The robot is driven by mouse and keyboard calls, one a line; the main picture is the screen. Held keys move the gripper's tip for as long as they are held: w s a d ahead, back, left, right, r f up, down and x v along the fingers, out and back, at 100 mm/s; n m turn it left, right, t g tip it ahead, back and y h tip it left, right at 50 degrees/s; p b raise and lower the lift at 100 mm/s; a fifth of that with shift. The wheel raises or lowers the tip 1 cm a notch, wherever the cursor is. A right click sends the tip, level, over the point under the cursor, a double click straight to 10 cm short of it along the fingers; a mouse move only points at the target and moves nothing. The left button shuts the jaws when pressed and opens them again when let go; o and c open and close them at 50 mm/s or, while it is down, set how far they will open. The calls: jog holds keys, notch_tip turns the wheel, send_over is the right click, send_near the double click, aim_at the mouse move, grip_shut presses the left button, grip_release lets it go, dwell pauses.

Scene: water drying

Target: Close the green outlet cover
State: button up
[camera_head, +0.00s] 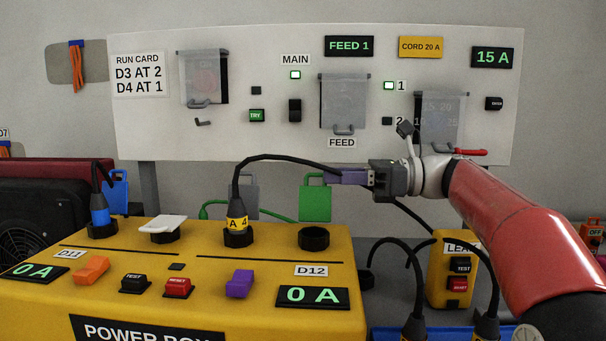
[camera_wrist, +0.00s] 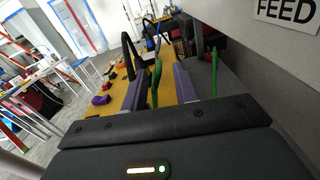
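The green outlet cover (camera_head: 315,204) stands upright, open, behind the right-hand black socket (camera_head: 313,238) on the yellow power box. The socket is uncovered and empty. My gripper (camera_head: 332,177) is at the cover's upper right edge, with a purple finger pointing left. In the wrist view my gripper (camera_wrist: 164,82) has its two purple fingers apart. A thin green upright piece (camera_wrist: 156,78), apparently the cover edge-on, shows between them near the left finger. Whether it touches the finger I cannot tell.
A black cord with a yellow-banded plug (camera_head: 237,222) stands in the middle socket, left of the green cover, and loops close to my gripper. A grey cover (camera_head: 240,190) stands behind it. A white cover (camera_head: 163,224) lies over another socket. The panel (camera_head: 270,120) rises behind.

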aim_at(309, 175)
jog(key=a, duration=0.6)
jog(key=shift+a, duration=0.15)
grip_shut()
